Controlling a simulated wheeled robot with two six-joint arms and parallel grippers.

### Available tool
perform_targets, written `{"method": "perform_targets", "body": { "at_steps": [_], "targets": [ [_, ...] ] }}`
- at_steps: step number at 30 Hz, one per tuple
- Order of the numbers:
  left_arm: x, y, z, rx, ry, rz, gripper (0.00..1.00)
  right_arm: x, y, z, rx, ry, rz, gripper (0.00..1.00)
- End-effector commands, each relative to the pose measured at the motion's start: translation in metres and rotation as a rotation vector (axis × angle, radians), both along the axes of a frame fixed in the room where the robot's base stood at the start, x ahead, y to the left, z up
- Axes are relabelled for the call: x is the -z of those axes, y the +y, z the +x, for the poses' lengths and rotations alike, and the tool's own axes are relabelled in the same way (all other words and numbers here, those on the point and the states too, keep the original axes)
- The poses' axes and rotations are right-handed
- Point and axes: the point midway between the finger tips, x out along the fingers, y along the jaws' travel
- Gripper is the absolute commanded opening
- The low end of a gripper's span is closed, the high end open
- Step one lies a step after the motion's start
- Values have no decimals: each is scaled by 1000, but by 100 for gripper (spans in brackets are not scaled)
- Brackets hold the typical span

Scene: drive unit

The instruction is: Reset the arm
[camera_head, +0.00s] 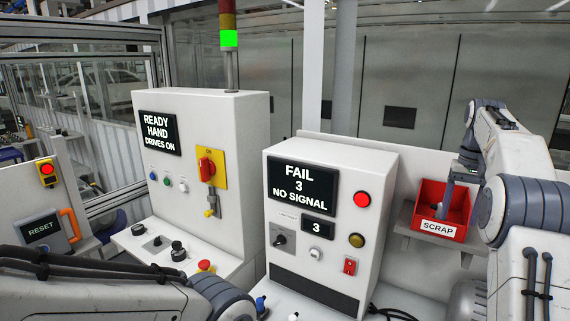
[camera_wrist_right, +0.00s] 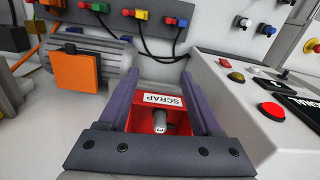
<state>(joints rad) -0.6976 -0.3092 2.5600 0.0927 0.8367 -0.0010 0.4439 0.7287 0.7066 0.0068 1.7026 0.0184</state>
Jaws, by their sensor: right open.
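My right gripper (camera_head: 452,190) is over the red SCRAP bin (camera_head: 434,231) at the right of the head view. In the right wrist view its two purple-grey fingers (camera_wrist_right: 158,78) are spread apart with nothing between them. A small grey cylinder marked 3 (camera_wrist_right: 160,122) lies inside the bin, below the fingers. A grey panel labelled RESET (camera_head: 40,229) with an orange handle is at the far left of the head view. My left arm comes in at the bottom left; its gripper is outside the view.
A white cabinet (camera_head: 232,130) reads READY HAND DRIVES ON, under a green-lit lamp (camera_head: 229,39). A white tester box (camera_head: 383,190) reads FAIL 3 NO SIGNAL, with its red lamp lit. A grey motor (camera_wrist_right: 118,62) with an orange box is near the bin in the wrist view.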

Motion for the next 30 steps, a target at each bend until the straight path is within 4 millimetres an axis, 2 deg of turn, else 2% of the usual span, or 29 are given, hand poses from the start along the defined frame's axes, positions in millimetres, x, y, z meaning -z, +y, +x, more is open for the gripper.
{"method": "perform_targets", "body": {
  "at_steps": [8, 11, 14, 15, 17, 18, 20, 21, 25, 27, 30],
  "targets": [
    [27, 0, 0, 0, -1, -1, 50, 25, 80, 5, -145, -11, 8, 66],
    [40, 0, 0, -1, -1, -1, 50, 39, 121, 0, -220, -14, 12, 66],
    [58, 0, 0, -1, -1, -1, 50, 61, 174, -14, -320, -21, 19, 66],
    [67, 0, 0, -1, -1, -1, 50, 72, 199, -23, -368, -25, 21, 66],
    [80, 0, 0, -1, -1, -1, 50, 89, 235, -43, -442, -29, 26, 66],
    [88, 0, 0, -1, -1, -1, 50, 102, 257, -57, -491, -31, 31, 66],
    [100, 0, 0, -2, -1, -1, 50, 122, 286, -83, -562, -35, 36, 66],
    [108, 0, 0, -2, -1, -1, 50, 135, 304, -102, -610, -38, 39, 66],
    [133, 0, 0, -2, -1, -1, 50, 184, 347, -170, -764, -43, 51, 66],
    [147, 0, 0, -2, -1, -1, 50, 212, 362, -210, -844, -45, 57, 66],
    [162, 0, 0, -3, -1, -1, 50, 249, 370, -261, -944, -47, 64, 66]
  ]
}}
